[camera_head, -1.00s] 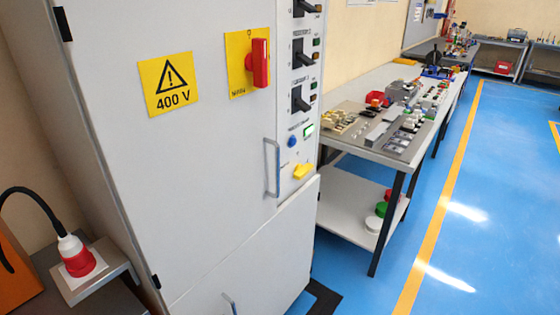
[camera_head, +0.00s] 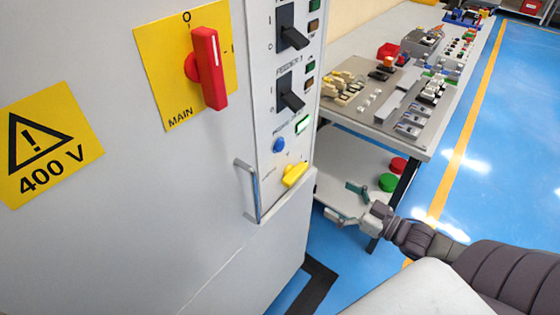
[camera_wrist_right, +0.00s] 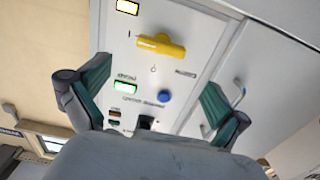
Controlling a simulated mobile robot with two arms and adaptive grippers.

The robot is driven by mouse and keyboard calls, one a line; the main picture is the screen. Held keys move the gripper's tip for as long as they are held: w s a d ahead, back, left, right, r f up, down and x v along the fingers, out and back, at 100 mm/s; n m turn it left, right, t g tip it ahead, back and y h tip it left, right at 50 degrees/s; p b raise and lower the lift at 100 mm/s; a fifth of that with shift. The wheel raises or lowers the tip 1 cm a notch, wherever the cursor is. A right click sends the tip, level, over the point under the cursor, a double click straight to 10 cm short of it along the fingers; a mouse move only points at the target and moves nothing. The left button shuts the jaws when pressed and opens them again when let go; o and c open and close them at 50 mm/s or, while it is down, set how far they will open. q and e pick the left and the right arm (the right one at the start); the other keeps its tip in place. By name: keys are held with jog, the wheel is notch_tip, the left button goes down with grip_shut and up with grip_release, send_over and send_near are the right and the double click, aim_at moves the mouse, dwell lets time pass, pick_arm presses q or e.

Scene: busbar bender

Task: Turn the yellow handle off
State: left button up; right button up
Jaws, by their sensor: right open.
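The yellow handle (camera_head: 294,174) is a small rotary knob low on the cabinet's control strip, tilted in the head view. It also shows in the right wrist view as a yellow bar (camera_wrist_right: 161,45) at the top centre, beyond the fingertips. My right gripper (camera_head: 345,202) is open and empty, to the right of and a little below the handle, apart from it. In the right wrist view its two green-padded fingers (camera_wrist_right: 150,92) stand wide apart with the panel between them. My left gripper is not in view.
The grey cabinet door has a metal pull handle (camera_head: 247,190) left of the yellow one. A blue button (camera_head: 279,145), a lit green indicator (camera_head: 304,124) and black switches (camera_head: 290,92) sit above it. A red main switch (camera_head: 208,68) is on the door. A workbench (camera_head: 425,150) stands at the right.

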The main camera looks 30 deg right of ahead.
aim_at(299, 177)
jog(key=x, duration=1.2)
jog(key=shift+a+r, duration=0.15)
jog(key=shift+a, duration=0.05)
jog(key=shift+w+a, duration=0.15)
jog(key=shift+w, duration=0.35)
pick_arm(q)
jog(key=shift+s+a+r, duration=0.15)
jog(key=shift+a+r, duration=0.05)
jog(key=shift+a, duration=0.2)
pick_arm(e)
jog(key=c, duration=0.8)
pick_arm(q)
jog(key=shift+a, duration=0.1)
